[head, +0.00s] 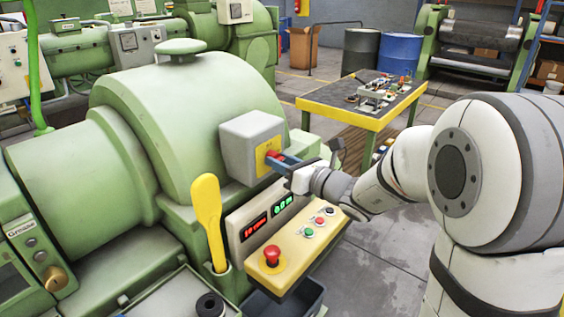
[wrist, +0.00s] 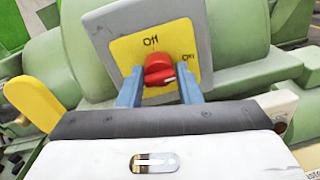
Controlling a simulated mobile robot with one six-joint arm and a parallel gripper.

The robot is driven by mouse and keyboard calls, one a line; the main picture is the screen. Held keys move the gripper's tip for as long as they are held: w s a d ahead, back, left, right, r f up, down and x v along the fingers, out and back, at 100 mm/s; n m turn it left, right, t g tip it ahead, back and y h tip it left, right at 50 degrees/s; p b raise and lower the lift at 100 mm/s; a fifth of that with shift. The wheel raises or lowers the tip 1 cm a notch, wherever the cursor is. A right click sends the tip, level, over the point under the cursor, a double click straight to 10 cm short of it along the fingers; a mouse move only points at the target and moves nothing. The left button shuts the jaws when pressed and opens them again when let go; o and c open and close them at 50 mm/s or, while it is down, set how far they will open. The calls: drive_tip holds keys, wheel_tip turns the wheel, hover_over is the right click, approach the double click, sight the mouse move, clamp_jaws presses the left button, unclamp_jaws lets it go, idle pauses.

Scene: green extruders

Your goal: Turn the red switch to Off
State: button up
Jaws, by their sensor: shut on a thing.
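The red switch (wrist: 158,70) sits on a yellow plate (wrist: 128,50) on the front of a grey box (head: 238,135). The plate carries the labels Off, at the top, and On, at the right. My gripper (head: 277,159) reaches the switch from the right in the head view. Its blue fingers also show in the wrist view (wrist: 159,80), one on each side of the red knob, shut on it. The fingertips' contact is partly hidden.
Below the box is a yellow control panel (head: 313,246) with a red emergency button (head: 271,256), small buttons and lit displays. A yellow paddle-shaped handle (head: 206,215) stands left of it. A yellow-edged table (head: 345,112) with parts stands behind. Green machine bodies fill the left.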

drive_tip(key=shift+c, duration=1.2)
drive_tip(key=shift+f+b, duration=0.1)
drive_tip(key=shift+b, duration=0.35)
drive_tip(key=n+b, duration=0.1)
drive_tip(key=b, duration=0.2)
drive_tip(key=shift+f+n, duration=0.25)
drive_tip(key=shift+n, duration=0.15)
drive_tip(key=n+y+b, duration=0.1)
drive_tip(key=n+b, duration=1.5)
drive_tip(key=b, duration=1.1)
drive_tip(key=shift+n, duration=0.3)
